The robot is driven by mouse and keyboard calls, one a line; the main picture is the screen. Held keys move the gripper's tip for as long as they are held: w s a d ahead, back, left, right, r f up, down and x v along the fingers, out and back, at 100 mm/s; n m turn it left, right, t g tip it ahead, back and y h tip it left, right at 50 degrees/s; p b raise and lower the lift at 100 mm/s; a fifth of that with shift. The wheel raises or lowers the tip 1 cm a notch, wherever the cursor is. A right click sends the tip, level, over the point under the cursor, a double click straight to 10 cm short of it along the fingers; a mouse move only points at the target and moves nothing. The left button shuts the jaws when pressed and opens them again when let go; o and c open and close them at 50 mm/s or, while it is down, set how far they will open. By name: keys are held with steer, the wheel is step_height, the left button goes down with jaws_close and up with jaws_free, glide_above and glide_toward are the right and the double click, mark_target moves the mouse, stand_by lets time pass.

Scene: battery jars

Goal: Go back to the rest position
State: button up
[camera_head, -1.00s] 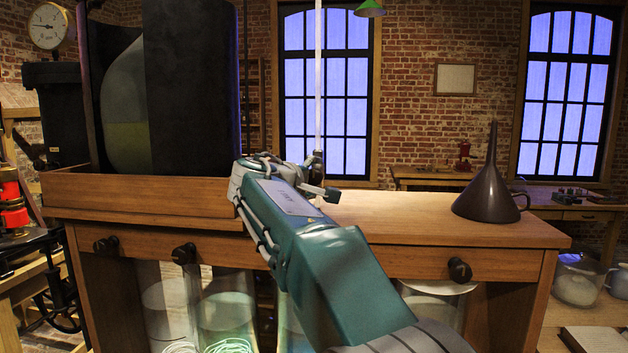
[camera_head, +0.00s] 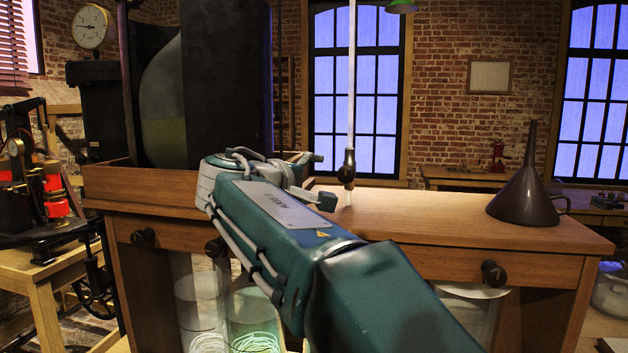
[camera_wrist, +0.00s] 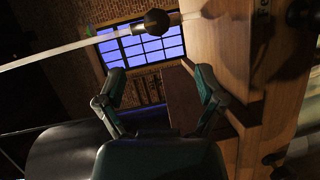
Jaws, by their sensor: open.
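My arm reaches across the front of the wooden cabinet in the head view. My gripper shows in the wrist view (camera_wrist: 160,95) with its two fingers spread apart and nothing between them. A glass tube with a dark valve (camera_head: 349,165) stands upright behind and to the right of my wrist. The tube also crosses the upper part of the wrist view, where its dark knob (camera_wrist: 156,22) lies beyond the fingers.
The wooden cabinet (camera_head: 450,228) has dark knobs along its front and glass jars (camera_head: 250,310) below. A dark funnel (camera_head: 527,195) stands at its right end. A large dark box with a rounded vessel (camera_head: 165,95) is at the left. The cabinet top between valve and funnel is clear.

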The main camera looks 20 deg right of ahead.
steer(key=s+a+f+m+g+y, duration=0.1)
steer(key=s+f+y, duration=0.5)
steer(key=s+f, duration=0.7)
steer(key=s+a+f+m+g+y, duration=0.2)
steer(key=s+a+f+m+y, duration=0.2)
steer(key=s+f, duration=1)
step_height(320, 180, down, 4)
steer(key=a+y, duration=0.2)
steer(key=y, duration=0.1)
steer(key=shift+s+a+f+g+y, duration=0.15)
steer(key=shift+s+g+y, duration=0.1)
steer(key=shift+g+y, duration=0.05)
